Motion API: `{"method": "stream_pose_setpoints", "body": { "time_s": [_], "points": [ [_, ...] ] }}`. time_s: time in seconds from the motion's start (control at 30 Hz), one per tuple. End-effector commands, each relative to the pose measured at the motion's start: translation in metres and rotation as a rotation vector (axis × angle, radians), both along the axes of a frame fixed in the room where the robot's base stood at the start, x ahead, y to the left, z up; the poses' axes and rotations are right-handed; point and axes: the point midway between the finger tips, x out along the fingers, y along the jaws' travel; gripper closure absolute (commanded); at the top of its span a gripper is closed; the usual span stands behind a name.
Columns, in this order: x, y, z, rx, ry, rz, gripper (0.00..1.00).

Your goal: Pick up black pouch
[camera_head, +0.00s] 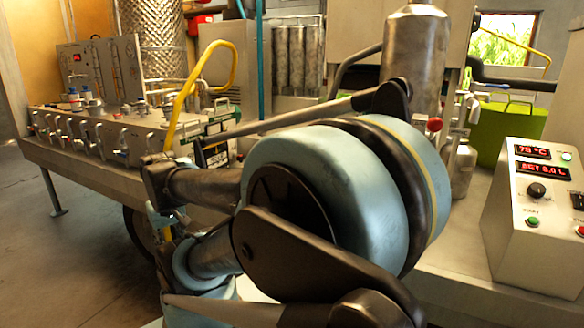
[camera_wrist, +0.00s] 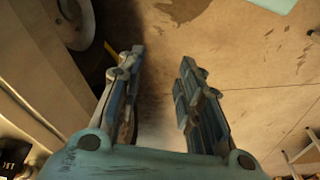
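I cannot make out a black pouch for certain in either view. A small dark object with pale and yellow markings (camera_head: 213,153) sits near the trailer's edge in the head view, partly behind my arm; I cannot tell what it is. My gripper (camera_wrist: 162,55) shows in the wrist view with its two fingers apart and nothing between them. It points at a bare, stained floor (camera_wrist: 245,75). In the head view my arm fills the middle, and the gripper's fingers cannot be made out.
The trailer bench (camera_head: 75,157) carries a row of valves and a metal control box (camera_head: 118,62). A steel cylinder (camera_head: 414,50) stands behind my arm. Floor at left is open.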

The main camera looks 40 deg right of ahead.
Motion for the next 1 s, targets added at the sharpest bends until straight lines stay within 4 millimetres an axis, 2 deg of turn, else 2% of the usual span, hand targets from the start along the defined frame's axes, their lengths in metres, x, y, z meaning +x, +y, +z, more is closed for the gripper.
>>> {"method": "stream_pose_setpoints", "body": {
  "time_s": [0.1,0.17,0.23,0.37,0.47,0.77,1.0],
  "points": [
    [0.0,0.0,0.0,0.0,0.0,0.0,0.67],
    [-0.006,-0.001,0.006,0.0,-0.009,-0.005,0.67],
    [-0.004,-0.003,0.012,0.002,-0.009,-0.021,0.67],
    [0.014,-0.01,0.038,0.01,0.0,-0.091,0.67],
    [0.035,-0.022,0.067,0.02,0.01,-0.174,0.67],
    [0.105,-0.087,0.151,0.058,0.045,-0.454,0.67],
    [0.154,-0.161,0.204,0.091,0.069,-0.676,0.67]
  ]
}}
